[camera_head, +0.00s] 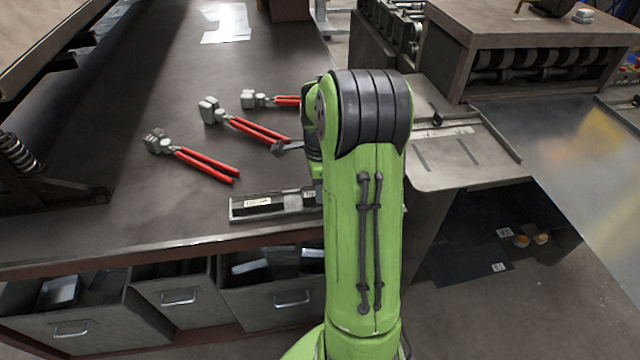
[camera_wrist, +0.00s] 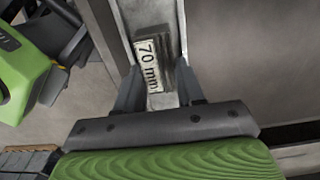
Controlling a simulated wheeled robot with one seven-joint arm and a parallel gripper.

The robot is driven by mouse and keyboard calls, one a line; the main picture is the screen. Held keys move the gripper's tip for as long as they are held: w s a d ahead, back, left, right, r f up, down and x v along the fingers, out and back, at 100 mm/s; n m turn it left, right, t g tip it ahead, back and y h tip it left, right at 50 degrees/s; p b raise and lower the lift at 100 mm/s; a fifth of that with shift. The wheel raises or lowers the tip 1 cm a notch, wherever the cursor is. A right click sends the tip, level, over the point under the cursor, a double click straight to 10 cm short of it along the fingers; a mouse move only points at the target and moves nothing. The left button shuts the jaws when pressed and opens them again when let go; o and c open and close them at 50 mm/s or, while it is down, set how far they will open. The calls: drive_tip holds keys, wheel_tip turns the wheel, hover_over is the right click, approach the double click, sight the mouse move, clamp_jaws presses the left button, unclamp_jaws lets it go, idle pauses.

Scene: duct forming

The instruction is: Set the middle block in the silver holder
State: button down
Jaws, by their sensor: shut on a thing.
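A dark block with a white "70 mm" label (camera_wrist: 148,65) is between the fingers of my gripper (camera_wrist: 159,75) in the wrist view. The fingers are shut on its sides. The block lies over the channel of the silver holder (camera_wrist: 127,14); I cannot tell whether it rests fully on the floor of it. In the head view the silver holder (camera_head: 275,216) lies near the front edge of the bench, with a dark labelled block (camera_head: 262,202) in its left part. My arm hides its right end and my gripper there.
Several red-handled pliers (camera_head: 205,164) lie on the dark bench (camera_head: 110,205) behind the holder. Open drawers (camera_head: 180,298) are below the front edge. A machine (camera_head: 530,50) and a metal sheet (camera_head: 575,150) stand to the right.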

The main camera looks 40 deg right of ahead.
drive_tip(key=shift+r, duration=0.1)
drive_tip(key=c, duration=0.6)
unclamp_jaws()
wheel_tip(320, 180, up, 16)
drive_tip(key=p, duration=0.4)
drive_tip(key=shift+p, duration=0.4)
drive_tip(key=s+a+r+n+t+h, duration=0.1)
drive_tip(key=s+a+r+n, duration=0.1)
drive_tip(key=a+r+n, duration=0.45)
drive_tip(key=s+a+n+t+p, duration=0.1)
drive_tip(key=s+a+n+t, duration=0.1)
drive_tip(key=s+a+n, duration=0.4)
drive_tip(key=s+a+f+n+t+y+p, duration=0.1)
drive_tip(key=s+a+n+t, duration=0.1)
drive_tip(key=s+a+n, duration=0.5)
drive_tip(key=a+n, duration=0.4)
drive_tip(key=n, duration=0.1)
drive_tip(key=shift+a+f+t, duration=0.15)
drive_tip(key=shift+a+t, duration=0.05)
drive_tip(key=shift+t, duration=0.1)
